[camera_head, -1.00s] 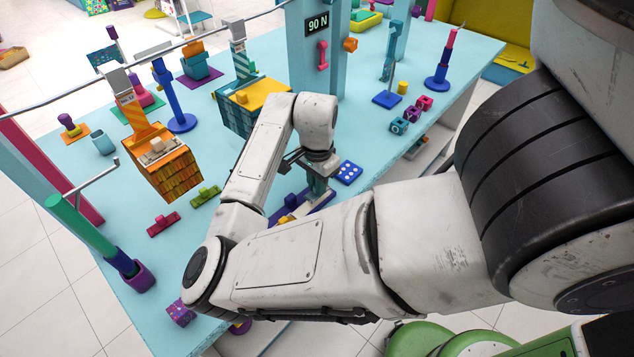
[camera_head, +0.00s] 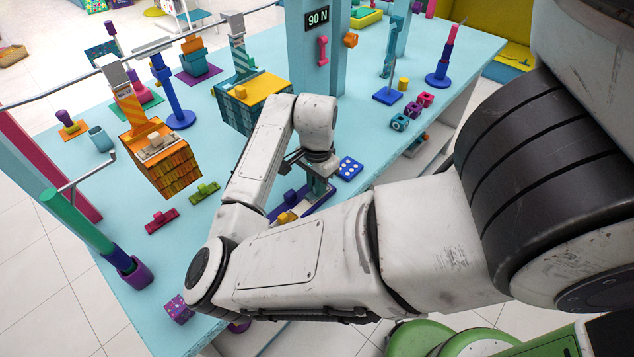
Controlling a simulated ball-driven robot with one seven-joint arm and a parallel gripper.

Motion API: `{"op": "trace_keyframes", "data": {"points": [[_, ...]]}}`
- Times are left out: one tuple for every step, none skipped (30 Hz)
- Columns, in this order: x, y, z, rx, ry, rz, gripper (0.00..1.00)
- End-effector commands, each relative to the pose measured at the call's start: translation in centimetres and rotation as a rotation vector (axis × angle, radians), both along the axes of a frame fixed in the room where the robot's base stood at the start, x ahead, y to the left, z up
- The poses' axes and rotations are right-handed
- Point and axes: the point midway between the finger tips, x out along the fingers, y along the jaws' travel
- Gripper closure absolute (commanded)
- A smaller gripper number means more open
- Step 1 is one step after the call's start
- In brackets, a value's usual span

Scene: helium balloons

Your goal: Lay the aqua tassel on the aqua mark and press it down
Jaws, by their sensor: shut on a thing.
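My gripper (camera_head: 305,162) is at the middle of the table, partly hidden by my own arm. Its dark fingers are shut on a teal upright piece (camera_head: 318,184), which looks like the aqua tassel. The piece reaches down over a blue-purple tray (camera_head: 321,203). I cannot tell whether its lower end touches the tray. No aqua mark can be made out; my arm covers part of the tray.
A yellow piece (camera_head: 286,217) sits in the tray's near part. A blue dotted block (camera_head: 349,168) is just right of my gripper. A teal basket with a yellow top (camera_head: 262,88) and an orange basket (camera_head: 167,165) are to the left.

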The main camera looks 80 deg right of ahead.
Motion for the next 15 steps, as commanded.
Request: {"op": "trace_keyframes", "data": {"points": [[0.00, 0.00, -0.22, 0.000, 0.000, 0.000, 1.00], [0.00, 0.00, -0.29, 0.000, 0.000, 0.000, 1.00], [0.00, 0.00, -0.38, 0.000, 0.000, 0.000, 1.00], [0.01, 0.01, -0.44, 0.000, 0.000, 0.000, 1.00], [0.01, 0.01, -0.51, 0.000, 0.000, 0.000, 1.00], [0.01, 0.01, -0.60, 0.000, 0.000, 0.000, 1.00], [0.01, 0.01, -0.67, 0.000, 0.000, 0.000, 1.00], [0.01, 0.01, -0.74, 0.000, 0.000, 0.000, 1.00], [0.01, 0.00, -0.74, 0.000, 0.000, 0.000, 0.84], [0.01, 0.00, -0.67, 0.000, 0.000, 0.000, 0.81], [0.01, 0.00, -0.67, 0.000, 0.000, 0.000, 0.78], [0.01, 0.00, -0.67, 0.000, 0.000, 0.000, 0.74], [0.01, 0.00, -0.67, 0.000, 0.000, 0.000, 0.71], [0.01, 0.00, -0.66, 0.000, 0.000, 0.000, 0.68], [0.01, 0.00, -0.66, 0.000, 0.000, 0.000, 0.65]]}}
